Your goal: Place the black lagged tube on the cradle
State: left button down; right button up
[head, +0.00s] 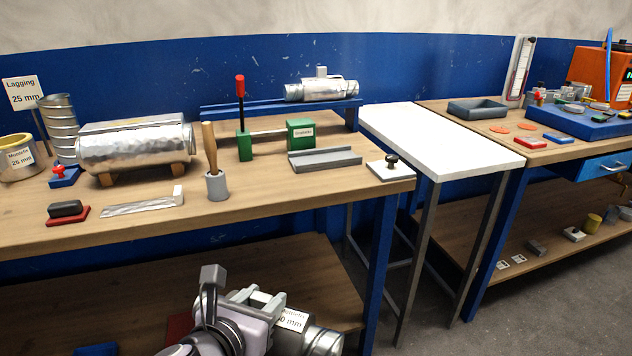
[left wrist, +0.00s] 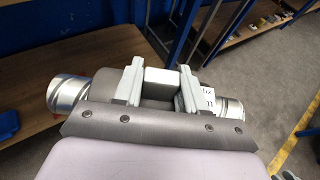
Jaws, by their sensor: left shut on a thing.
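My left gripper (head: 262,298) is low in front of the bench in the head view. In the left wrist view the left gripper (left wrist: 158,85) is shut on a pale block on top of a lagged tube (left wrist: 85,115). No support is clearly marked as the cradle; a shallow grey channel (head: 325,161) lies empty on the bench. My right gripper is out of view.
A large silver cylinder (head: 135,148) rests on wooden blocks. A silver tube (head: 320,90) lies on a blue rack (head: 275,112). A white side table (head: 440,138) is bare.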

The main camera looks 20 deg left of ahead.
aim_at(324, 158)
jog(key=i+l+u, duration=0.4)
jog(key=l, duration=0.3)
jog(key=i+l+u, duration=0.2)
jog(key=l, duration=0.25)
jog(key=i+j, duration=0.05)
jog(key=i, duration=0.05)
